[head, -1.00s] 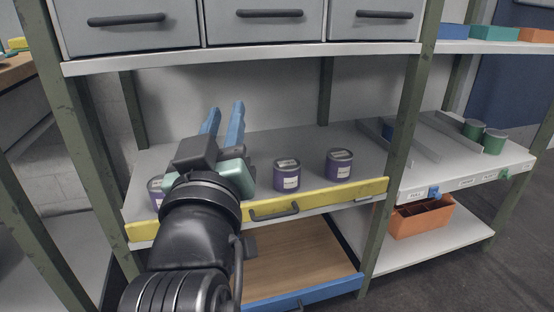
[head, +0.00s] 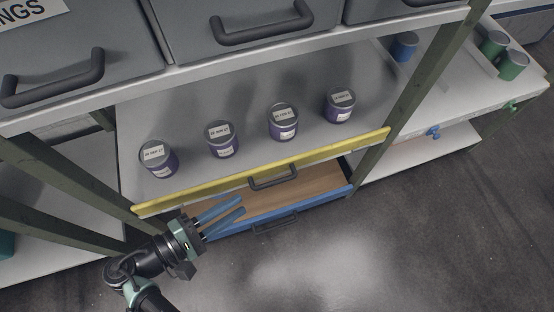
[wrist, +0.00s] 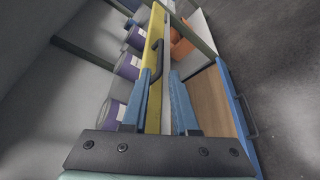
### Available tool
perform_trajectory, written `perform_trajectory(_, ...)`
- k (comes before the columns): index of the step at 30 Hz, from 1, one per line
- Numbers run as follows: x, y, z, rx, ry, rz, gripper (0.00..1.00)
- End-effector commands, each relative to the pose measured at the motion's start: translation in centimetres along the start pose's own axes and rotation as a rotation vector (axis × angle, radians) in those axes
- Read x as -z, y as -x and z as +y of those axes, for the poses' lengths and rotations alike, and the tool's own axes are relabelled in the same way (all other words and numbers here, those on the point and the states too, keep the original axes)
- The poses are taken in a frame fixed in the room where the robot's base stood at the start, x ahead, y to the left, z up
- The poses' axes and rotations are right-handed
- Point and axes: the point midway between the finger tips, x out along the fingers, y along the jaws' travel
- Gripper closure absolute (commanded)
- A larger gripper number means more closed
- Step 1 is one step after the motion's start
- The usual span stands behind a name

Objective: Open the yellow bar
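The yellow bar (head: 330,154) runs along the front edge of the middle shelf, with a dark handle (head: 273,178) at its middle. My gripper (head: 241,206), with two blue fingers, is low in front of the bar and left of the handle, pointing right along it. In the wrist view the fingers of my gripper (wrist: 161,73) are apart with nothing held. The yellow bar (wrist: 154,40) runs away ahead there, and its handle (wrist: 158,60) appears beyond and between the fingertips. I cannot tell whether they touch.
Several purple cans (head: 283,122) stand on the shelf (head: 190,115) behind the bar. Below is a wooden-bottomed drawer (head: 310,189) with a blue front (head: 320,208). Grey drawers (head: 220,25) hang above. A green post (head: 415,90) stands at right. The floor (head: 340,260) in front is clear.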

Motion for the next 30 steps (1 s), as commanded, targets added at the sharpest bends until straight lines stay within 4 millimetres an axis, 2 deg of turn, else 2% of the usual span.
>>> perform_trajectory(12,0.1,-8.2,-0.3,0.007,-0.006,-0.004,0.73)
perform_trajectory(18,0.1,-11.2,-0.2,0.005,-0.007,-0.002,0.73)
perform_trajectory(23,0.1,-12.2,-0.1,0.004,-0.006,0.000,0.73)
perform_trajectory(30,0.1,-12.4,0.0,0.003,-0.006,0.002,0.73)
